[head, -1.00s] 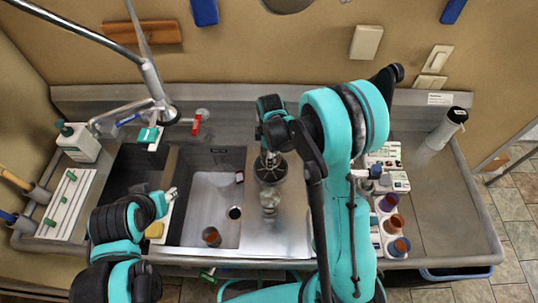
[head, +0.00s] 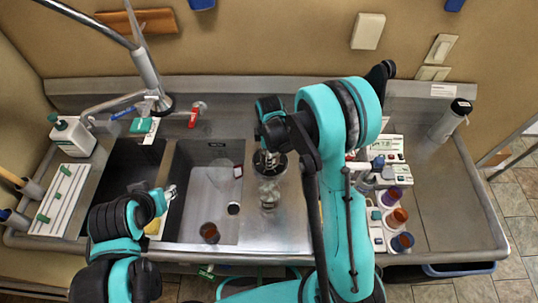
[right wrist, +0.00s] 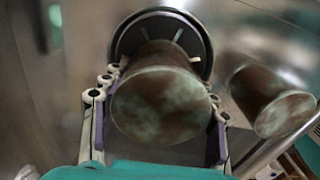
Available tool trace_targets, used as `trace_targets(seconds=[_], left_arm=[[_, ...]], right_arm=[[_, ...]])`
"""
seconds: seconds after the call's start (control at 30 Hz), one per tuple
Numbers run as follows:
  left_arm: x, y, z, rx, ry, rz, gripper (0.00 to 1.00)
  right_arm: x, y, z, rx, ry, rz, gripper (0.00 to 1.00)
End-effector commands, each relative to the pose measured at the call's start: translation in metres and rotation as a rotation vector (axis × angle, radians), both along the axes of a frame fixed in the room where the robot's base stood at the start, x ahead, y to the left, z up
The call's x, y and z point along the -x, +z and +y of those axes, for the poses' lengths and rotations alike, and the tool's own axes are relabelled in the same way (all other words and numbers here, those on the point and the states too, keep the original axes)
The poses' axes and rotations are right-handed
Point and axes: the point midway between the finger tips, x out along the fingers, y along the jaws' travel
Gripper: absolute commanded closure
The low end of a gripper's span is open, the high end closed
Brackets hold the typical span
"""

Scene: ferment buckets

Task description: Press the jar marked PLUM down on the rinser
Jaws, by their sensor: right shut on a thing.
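My right gripper (right wrist: 160,115) is shut on a dark brown jar (right wrist: 162,105) with a mottled, pale greenish round end facing the wrist camera. The rinser (right wrist: 185,25), a round dark disc with a pale rim, lies right behind the jar. I cannot tell whether the jar touches it. No PLUM marking is readable. In the head view the rinser (head: 281,162) shows on the steel deck right of the sink, and my right arm partly covers it and the held jar. A second jar (head: 269,194) of clear look stands just in front. My left gripper (head: 168,193) hangs over the sink's left edge, apparently empty.
The sink basin (head: 205,180) holds a brown cup (head: 209,232) and small dark items.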

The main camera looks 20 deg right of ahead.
Motion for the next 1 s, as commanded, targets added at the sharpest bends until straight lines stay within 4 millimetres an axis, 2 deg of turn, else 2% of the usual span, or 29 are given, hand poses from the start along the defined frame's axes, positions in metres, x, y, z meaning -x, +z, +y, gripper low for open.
trace_targets(seconds=[1.0], left_arm=[[0.0, -0.015, 0.0, 0.0, 0.0, 0.0, 0.59]], right_arm=[[0.0, -0.012, 0.0, 0.0, 0.0, 0.0, 0.76]])
